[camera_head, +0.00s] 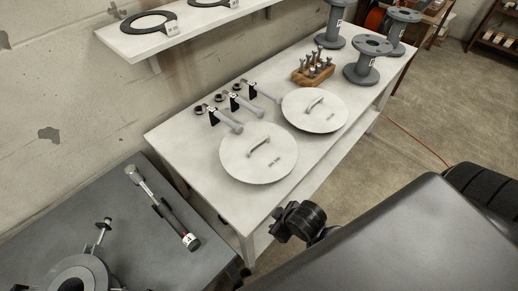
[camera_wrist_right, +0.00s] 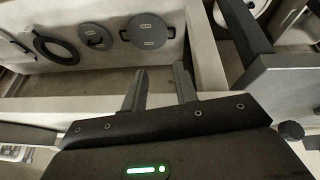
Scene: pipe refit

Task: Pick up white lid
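Two round white lids lie flat on the white table in the head view. The nearer lid (camera_head: 258,170) has a bar handle on top and small dark marking near its lower right edge. The farther lid (camera_head: 325,117) lies to its upper right, also with a bar handle. My right gripper (camera_wrist_right: 160,68) shows in the right wrist view with its two fingers apart and nothing between them. It is not clearly seen in the head view, so its distance to the lids cannot be told. My left gripper is not in view.
Several grey bolts with black holders (camera_head: 233,103) lie behind the lids. A wooden block of bolts (camera_head: 313,74) and grey flanged spools (camera_head: 365,65) stand farther along the white table (camera_head: 205,165). A dark bench (camera_head: 120,215) holds a torque wrench (camera_head: 165,210).

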